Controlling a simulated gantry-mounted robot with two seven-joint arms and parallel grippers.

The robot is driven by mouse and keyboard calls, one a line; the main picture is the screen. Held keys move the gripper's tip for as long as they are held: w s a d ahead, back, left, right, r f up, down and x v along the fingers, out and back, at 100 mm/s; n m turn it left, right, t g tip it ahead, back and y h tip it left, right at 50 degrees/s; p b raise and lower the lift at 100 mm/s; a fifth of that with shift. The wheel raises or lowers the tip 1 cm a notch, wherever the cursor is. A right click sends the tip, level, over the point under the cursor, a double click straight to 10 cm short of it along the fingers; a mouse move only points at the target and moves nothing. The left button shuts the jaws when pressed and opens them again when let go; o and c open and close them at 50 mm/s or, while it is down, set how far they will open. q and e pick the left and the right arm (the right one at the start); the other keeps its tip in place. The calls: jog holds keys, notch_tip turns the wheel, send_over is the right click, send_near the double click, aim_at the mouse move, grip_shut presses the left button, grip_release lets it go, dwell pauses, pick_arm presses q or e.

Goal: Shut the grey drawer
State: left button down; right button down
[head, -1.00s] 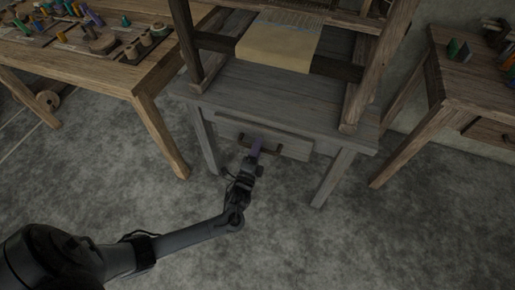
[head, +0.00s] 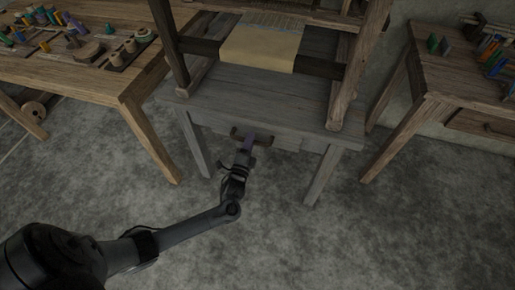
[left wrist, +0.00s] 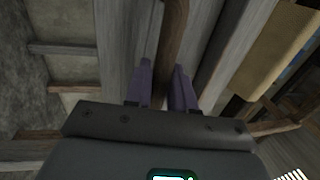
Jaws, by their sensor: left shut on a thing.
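The grey drawer (head: 286,143) sits under the top of the grey table (head: 310,112) that carries the loom. Its front shows just below the tabletop edge; I cannot tell whether a small gap is left. The dark drawer handle (head: 264,141) is on its front. My left gripper (head: 249,139), with purple fingers, is at the handle. In the left wrist view the fingers (left wrist: 164,82) stand on either side of the brown handle bar (left wrist: 173,42) and are shut on it. The fingers and wrist hide part of the drawer front. My right gripper is not in view.
A wooden bench (head: 128,92) with spools and tools stands at the left. Another wooden table (head: 440,75) with small colored items stands at the right. The table's legs (head: 328,177) flank the drawer. The floor in front is clear.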

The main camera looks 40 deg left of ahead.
pick_arm(q)
jog(key=shift+f, duration=0.15)
jog(key=c, duration=1.3)
grip_release()
jog(key=shift+w, duration=0.1)
jog(key=shift+o, duration=1)
jog(key=shift+w+a, duration=0.1)
jog(key=shift+w, duration=0.1)
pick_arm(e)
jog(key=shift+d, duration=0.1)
pick_arm(q)
jog(key=shift+s+d, duration=0.2)
jog(key=shift+s, duration=0.3)
jog(key=p+v, duration=0.3)
jog(key=v, duration=0.6)
jog(key=shift+s+p, duration=0.3)
jog(key=shift+s, duration=0.05)
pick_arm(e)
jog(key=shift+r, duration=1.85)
